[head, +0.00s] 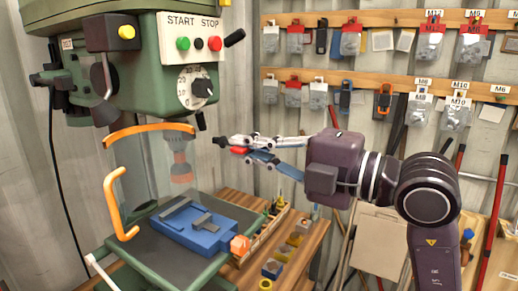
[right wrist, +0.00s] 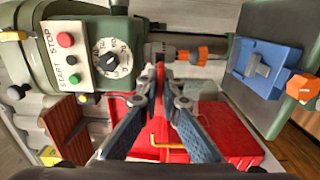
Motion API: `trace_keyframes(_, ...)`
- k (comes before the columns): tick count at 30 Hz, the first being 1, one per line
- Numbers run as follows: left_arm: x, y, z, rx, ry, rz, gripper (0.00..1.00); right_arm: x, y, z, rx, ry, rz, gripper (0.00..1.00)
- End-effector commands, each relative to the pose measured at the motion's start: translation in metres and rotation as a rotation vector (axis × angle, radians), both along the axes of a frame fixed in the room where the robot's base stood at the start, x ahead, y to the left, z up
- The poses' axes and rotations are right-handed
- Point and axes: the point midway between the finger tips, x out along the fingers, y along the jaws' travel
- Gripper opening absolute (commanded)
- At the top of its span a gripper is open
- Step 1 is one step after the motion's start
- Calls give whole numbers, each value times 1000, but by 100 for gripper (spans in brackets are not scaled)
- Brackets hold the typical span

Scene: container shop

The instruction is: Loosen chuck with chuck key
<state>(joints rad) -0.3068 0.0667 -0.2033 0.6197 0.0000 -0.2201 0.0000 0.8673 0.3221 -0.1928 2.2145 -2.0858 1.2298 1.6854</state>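The drill press chuck (head: 181,172), grey with an orange-brown lower end, hangs behind the clear guard (head: 140,185). In the right wrist view the chuck (right wrist: 180,53) lies sideways, just beyond my fingertips. My right gripper (head: 230,146) comes from the right, beside the chuck at about its upper height. Its fingers are nearly together on a small dark and red piece, which looks like the chuck key (head: 239,150). Fingers and blur hide most of the key. I cannot tell whether it touches the chuck. My left gripper is not in view.
A blue vise (head: 205,228) sits on the press table below the chuck. The START/STOP panel and dial (head: 195,88) are above. The orange guard handle (head: 118,205) is at left. A wooden bench (head: 300,250) with small parts stands at right, before a wall of hanging tools.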

Motion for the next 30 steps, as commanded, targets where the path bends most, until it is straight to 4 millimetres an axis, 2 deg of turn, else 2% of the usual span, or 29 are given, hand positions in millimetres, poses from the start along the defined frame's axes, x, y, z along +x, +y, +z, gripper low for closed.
trace_keyframes(12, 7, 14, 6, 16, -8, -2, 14, 22, 30, 1, 1, 0, 0, 0)
trace_keyframes(30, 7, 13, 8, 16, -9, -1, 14, 26, 36, 1, 0, -1, 0, 0)
